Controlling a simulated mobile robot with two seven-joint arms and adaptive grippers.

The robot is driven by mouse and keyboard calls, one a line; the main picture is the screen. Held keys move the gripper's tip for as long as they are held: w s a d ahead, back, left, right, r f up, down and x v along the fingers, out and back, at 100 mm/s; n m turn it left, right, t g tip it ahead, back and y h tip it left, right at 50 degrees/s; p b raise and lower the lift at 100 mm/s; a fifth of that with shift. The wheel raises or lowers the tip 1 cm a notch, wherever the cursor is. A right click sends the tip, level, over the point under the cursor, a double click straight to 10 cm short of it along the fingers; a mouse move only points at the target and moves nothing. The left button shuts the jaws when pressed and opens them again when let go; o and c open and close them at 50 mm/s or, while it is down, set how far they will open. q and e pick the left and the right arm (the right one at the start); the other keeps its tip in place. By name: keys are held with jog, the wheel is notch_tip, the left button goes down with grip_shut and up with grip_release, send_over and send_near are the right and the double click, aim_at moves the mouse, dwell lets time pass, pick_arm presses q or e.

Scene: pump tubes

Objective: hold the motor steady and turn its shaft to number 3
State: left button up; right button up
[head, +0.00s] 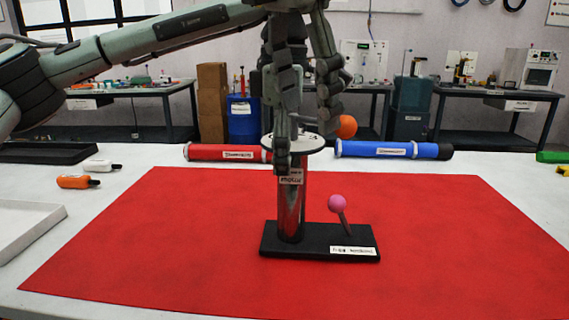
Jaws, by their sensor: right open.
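The motor (290,212) is a silver upright cylinder on a black base (318,242), standing on the red mat (160,240). A white disc (305,144) sits on its top; its markings are too small to read. An orange ball (346,126) shows at the disc's right, partly behind a finger. A pink ball on a tilted stick (338,205) rises from the base. My right gripper (304,142) is open above the motor, with a finger on each side of its top middle. The left finger hides part of the disc and reaches down before the cylinder. I cannot tell whether it touches. My left gripper is not in view.
A red tube (225,153) and a blue tube (390,150) lie behind the mat. Orange (76,182) and white (100,166) bottles lie at left, near a white tray (25,235). The mat around the base is clear. An arm of mine crosses the upper left.

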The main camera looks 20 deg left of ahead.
jog(key=shift+s+r, duration=0.15)
jog(key=shift+r, duration=0.35)
jog(key=shift+c, duration=0.8)
notch_tip(320, 180, up, 3)
jog(key=n+y, duration=0.3)
jog(key=n, duration=1.2)
send_over(345, 129)
jog(key=d, duration=0.1)
jog(key=shift+s+d+x, duration=0.1)
jog(key=shift+x, duration=1.45)
jog(key=shift+s+d+x, duration=0.1)
jog(key=shift+x, duration=1.45)
jog(key=shift+s+d+x, duration=0.1)
jog(key=shift+s+x, duration=0.05)
jog(key=shift+x, duration=1.4)
jog(key=shift+f, duration=0.15)
jog(key=shift+c, duration=0.3)
grip_shut()
